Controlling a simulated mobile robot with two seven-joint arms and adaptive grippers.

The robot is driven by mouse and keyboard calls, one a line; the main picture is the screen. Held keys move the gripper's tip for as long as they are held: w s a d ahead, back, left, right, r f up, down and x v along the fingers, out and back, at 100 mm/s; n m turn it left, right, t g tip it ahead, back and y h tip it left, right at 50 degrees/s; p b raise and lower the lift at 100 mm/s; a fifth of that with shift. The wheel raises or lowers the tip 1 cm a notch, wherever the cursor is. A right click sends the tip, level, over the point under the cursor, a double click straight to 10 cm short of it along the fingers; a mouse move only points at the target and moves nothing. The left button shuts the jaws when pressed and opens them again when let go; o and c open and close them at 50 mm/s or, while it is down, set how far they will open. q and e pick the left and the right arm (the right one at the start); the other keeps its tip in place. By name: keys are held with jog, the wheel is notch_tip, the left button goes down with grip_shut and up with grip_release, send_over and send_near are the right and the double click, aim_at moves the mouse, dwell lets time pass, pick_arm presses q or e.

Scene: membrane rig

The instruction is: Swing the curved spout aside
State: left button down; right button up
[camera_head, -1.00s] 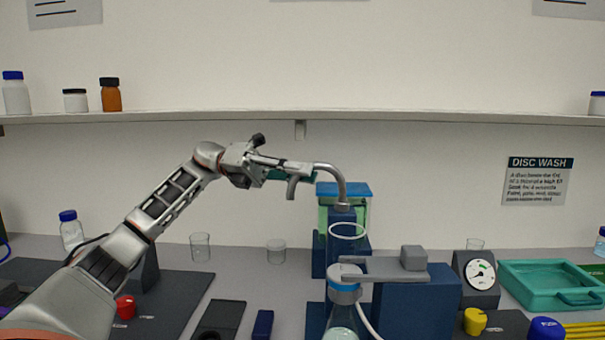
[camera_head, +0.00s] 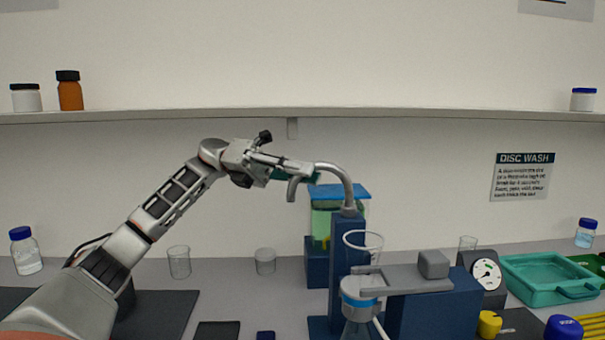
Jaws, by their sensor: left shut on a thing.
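The curved spout (camera_head: 345,182) is a grey metal tube rising from the top of a dark blue post (camera_head: 345,245) and arching to the left. My left gripper (camera_head: 300,174) is shut on the spout's left part, above the bench. A downturned grey piece hangs just below the jaws; it looks like the spout's end. The clear funnel (camera_head: 363,242) stands in front and to the right of the post, above a flask with a blue collar (camera_head: 359,293). The spout's held end points left, away from the funnel. The jaws hide part of the tube. My right gripper is not in view.
A green-filled container with a blue lid (camera_head: 340,192) stands behind the post. A grey clamp arm (camera_head: 405,278), a dial gauge (camera_head: 486,273) and a teal tray (camera_head: 548,277) are to the right. Beakers (camera_head: 179,262) stand at left. A shelf (camera_head: 200,115) runs above.

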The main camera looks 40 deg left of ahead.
pick_arm(q)
jog(key=shift+a+r, duration=0.15)
jog(key=shift+a, duration=0.05)
dwell(0.5)
jog(key=c, duration=2.1)
grip_release()
jog(key=a, duration=1.2)
jog(key=shift+s, duration=0.25)
